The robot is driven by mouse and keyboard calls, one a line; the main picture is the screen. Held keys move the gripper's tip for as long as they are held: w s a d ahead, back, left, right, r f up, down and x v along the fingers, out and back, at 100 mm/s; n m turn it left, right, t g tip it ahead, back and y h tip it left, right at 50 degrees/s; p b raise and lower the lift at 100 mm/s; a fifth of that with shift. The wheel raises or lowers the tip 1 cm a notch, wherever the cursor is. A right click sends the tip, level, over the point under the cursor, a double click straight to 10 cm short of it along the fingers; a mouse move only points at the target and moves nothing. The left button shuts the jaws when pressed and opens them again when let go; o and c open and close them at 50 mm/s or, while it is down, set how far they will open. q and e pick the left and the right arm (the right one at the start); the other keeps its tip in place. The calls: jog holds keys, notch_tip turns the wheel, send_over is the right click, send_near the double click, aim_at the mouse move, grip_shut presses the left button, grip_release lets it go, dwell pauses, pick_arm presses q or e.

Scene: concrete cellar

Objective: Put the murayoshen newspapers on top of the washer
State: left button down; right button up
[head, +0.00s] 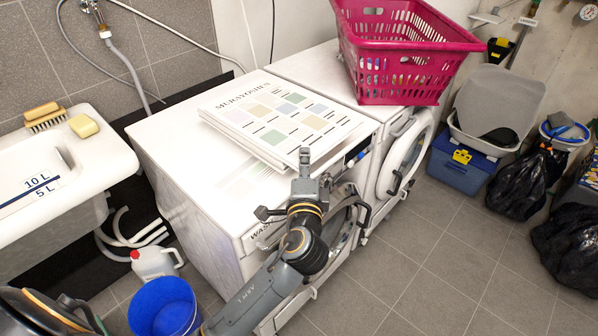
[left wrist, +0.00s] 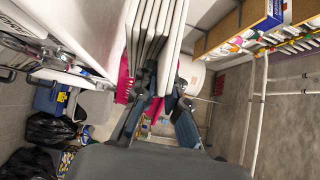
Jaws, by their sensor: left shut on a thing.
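The murayoshen newspapers (head: 281,113) are a flat white stack with coloured squares on the top sheet, over the right part of the top of the washer (head: 168,140). Whether the stack rests fully or hovers slightly is hard to tell. My left gripper (head: 304,164) is at the stack's near edge, in front of the washer. In the left wrist view my left gripper (left wrist: 158,84) is shut on the newspapers (left wrist: 157,35), whose layered edges run between its fingers. My right gripper is not in view.
A second white machine (head: 400,155) stands right of the washer, with a pink laundry basket (head: 408,85) on it. A sink (head: 105,140) is at left. A blue bucket (head: 163,310) and white jug (head: 155,262) stand on the floor. Black bags (head: 520,185) lie at right.

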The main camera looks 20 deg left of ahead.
pick_arm(q)
jog(key=f, duration=0.2)
jog(key=w+a+f, duration=0.1)
jog(key=f, duration=0.1)
jog(key=w+a+f, duration=0.1)
jog(key=f, duration=0.1)
jog(key=shift+w, duration=0.15)
jog(key=shift+f, duration=0.15)
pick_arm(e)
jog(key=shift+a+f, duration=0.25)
pick_arm(q)
jog(key=c, duration=1.8)
grip_release()
jog(key=shift+f+b, duration=0.3)
jog(key=shift+b, duration=0.05)
jog(key=shift+c, duration=0.2)
jog(key=o, duration=0.4)
jog(key=shift+r, duration=0.1)
jog(key=shift+c, duration=0.2)
jog(key=shift+o, duration=0.4)
jog(key=shift+d, duration=0.1)
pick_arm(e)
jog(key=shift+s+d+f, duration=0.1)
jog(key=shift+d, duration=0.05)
